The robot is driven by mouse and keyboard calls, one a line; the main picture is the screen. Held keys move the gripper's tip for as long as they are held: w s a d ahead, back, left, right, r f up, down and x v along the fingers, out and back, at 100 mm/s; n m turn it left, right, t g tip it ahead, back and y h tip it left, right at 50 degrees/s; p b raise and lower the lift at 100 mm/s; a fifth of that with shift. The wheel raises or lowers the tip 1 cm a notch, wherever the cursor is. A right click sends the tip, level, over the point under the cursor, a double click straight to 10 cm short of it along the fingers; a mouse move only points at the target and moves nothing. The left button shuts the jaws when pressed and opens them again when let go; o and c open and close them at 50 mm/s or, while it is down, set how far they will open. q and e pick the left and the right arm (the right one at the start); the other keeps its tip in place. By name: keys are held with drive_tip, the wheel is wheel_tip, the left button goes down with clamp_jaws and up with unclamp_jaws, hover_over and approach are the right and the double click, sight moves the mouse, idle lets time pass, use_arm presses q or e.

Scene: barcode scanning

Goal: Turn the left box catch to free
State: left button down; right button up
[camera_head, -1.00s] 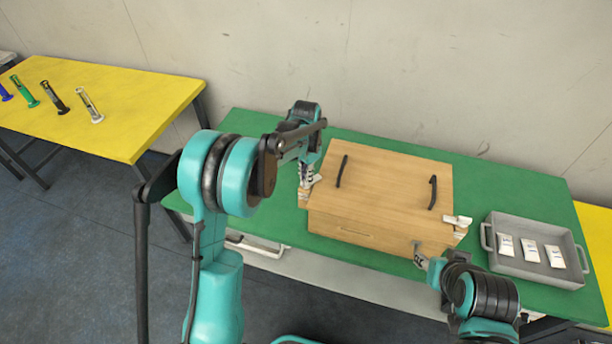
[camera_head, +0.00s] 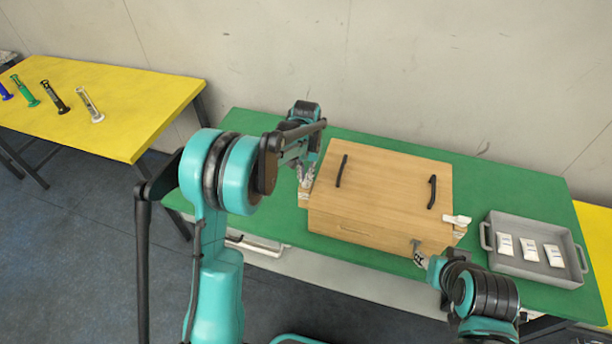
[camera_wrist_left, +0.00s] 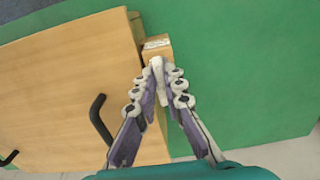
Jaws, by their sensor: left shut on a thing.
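The wooden box (camera_head: 380,195) stands on the green table with its lid down. My left gripper (camera_head: 306,182) is at the box's left side. In the left wrist view my left gripper (camera_wrist_left: 160,80) is shut on the white left box catch (camera_wrist_left: 157,65), which sits by a small wooden block (camera_wrist_left: 157,46) on the box's side. The fingers hide part of the catch. The right box catch (camera_head: 457,220) is white and sticks out at the box's right side. My right gripper (camera_head: 418,254) is at the box's front near the right corner; its fingers are too small to judge.
Two dark handles (camera_head: 433,192) stand up from the lid. A grey tray (camera_head: 508,266) with white packets is right of the box. A yellow table (camera_head: 130,130) at left carries several scanner-like tools. The green table (camera_head: 240,125) is clear behind the box.

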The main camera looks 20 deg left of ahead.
sight(306, 179)
idle(0.4)
use_arm(q)
drive_tip(key=c, duration=1.6)
unclamp_jaws()
wheel_tip(306, 179, up, 12)
drive_tip(key=shift+r, duration=0.1)
drive_tip(key=s+r+t, duration=0.2)
drive_tip(key=s+r, duration=0.3)
drive_tip(key=s, duration=0.3)
drive_tip(key=s+f+t, duration=0.2)
drive_tip(key=s, duration=0.7)
drive_tip(key=s+f+t, duration=0.2)
drive_tip(key=s+t, duration=0.1)
drive_tip(key=s, duration=0.6)
